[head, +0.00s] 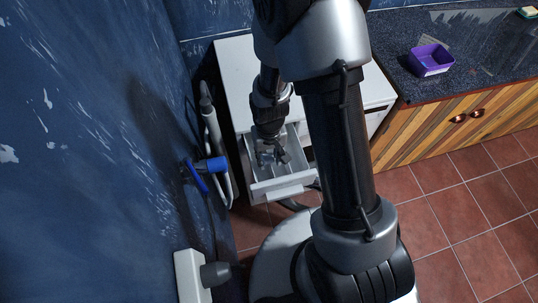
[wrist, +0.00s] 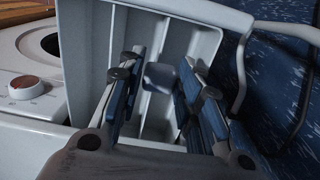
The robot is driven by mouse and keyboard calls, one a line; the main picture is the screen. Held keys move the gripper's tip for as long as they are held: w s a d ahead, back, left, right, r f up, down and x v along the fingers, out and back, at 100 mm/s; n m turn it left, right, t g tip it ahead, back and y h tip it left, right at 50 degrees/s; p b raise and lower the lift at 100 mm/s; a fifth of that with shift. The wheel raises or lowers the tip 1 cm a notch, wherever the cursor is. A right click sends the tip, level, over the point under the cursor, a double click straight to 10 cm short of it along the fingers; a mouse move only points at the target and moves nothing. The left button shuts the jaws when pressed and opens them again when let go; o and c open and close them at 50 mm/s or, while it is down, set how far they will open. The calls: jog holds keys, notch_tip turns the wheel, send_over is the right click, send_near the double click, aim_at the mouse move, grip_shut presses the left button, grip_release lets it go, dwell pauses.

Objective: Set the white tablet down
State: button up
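My gripper (wrist: 162,75) points down into the open white drawer (head: 283,186), and it also shows in the head view (head: 270,155). The white tablet (wrist: 161,79), a small pale grey-looking block, sits between the fingertips in the wrist view. The drawer shows in the wrist view too (wrist: 78,45), with thin upright dividers making long compartments. The tablet is over or inside a middle compartment; its height above the drawer floor cannot be told. In the head view the fingers and tablet are too small to make out clearly.
The drawer is pulled out of a white cabinet (head: 235,75). A blue wall stands close on the left, with a blue-headed tool (head: 207,166) and white pipes (head: 213,130) beside the cabinet. A purple tray (head: 431,61) stands on the dark counter (head: 395,85) at right.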

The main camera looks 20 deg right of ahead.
jog(key=o, duration=0.3)
notch_tip(320, 180, up, 13)
jog(key=p, duration=0.5)
notch_tip(320, 180, up, 13)
jog(key=t, duration=0.2)
send_over(269, 158)
jog(key=s+d, duration=0.1)
jog(key=s, duration=0.2)
jog(key=s+r+t, duration=0.1)
jog(key=s+r, duration=0.2)
jog(key=r, duration=0.1)
jog(key=s+d+r, duration=0.1)
jog(key=s+r, duration=0.2)
jog(key=s, duration=0.1)
jog(key=s+d+r+t, duration=0.1)
jog(key=s+r, duration=0.3)
jog(key=shift+s+r+t, duration=0.25)
jog(key=shift+r+t, duration=0.05)
jog(key=shift+f, duration=0.1)
